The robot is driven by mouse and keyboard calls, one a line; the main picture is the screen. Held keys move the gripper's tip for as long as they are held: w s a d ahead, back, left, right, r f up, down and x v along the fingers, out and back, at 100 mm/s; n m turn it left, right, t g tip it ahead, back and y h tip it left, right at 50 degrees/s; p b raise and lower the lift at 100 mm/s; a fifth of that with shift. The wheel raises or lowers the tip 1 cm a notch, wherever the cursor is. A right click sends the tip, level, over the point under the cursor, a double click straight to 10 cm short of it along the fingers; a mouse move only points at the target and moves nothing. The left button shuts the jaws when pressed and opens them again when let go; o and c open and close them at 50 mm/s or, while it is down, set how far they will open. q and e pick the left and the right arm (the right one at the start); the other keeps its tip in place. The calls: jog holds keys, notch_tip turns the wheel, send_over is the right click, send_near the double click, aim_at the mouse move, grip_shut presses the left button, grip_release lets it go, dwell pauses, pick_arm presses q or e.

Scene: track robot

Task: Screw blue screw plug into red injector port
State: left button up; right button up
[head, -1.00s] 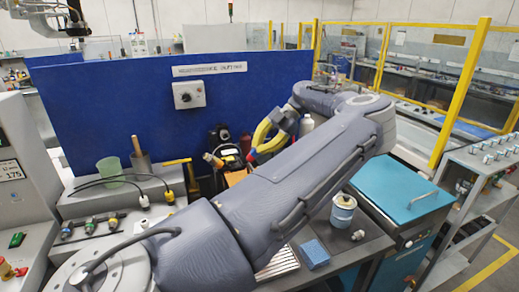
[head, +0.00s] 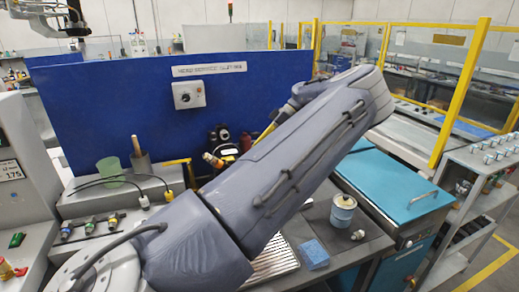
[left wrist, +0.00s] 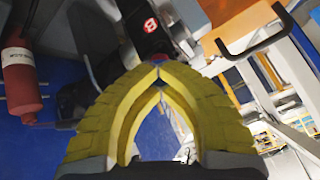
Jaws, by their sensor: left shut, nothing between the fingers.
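My left gripper (left wrist: 159,76) has yellow ribbed fingers whose tips meet in the left wrist view, with nothing held between them. A small red and blue bit (left wrist: 158,58) shows just beyond the tips; I cannot tell whether it is the plug, the port or something else, or whether the tips touch it. A black cylinder with a red label (left wrist: 150,25) lies beyond it. In the head view my left arm hides most of the gripper and the work spot. I cannot clearly identify the blue screw plug or red injector port. My right gripper is not in view.
A blue panel (head: 110,110) stands behind the bench. A green cup (head: 110,171) and black cables with white and yellow ends are at left. A can (head: 342,214), blue sponge (head: 314,255) and teal-topped unit (head: 395,185) are at right. A red bottle (left wrist: 20,75) shows at left in the wrist view.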

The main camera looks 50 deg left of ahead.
pick_arm(q)
jog(key=o, duration=0.6)
jog(key=shift+s+a, duration=0.1)
jog(key=shift+s, duration=0.05)
jog(key=shift+c, duration=0.2)
jog(key=v, duration=1.2)
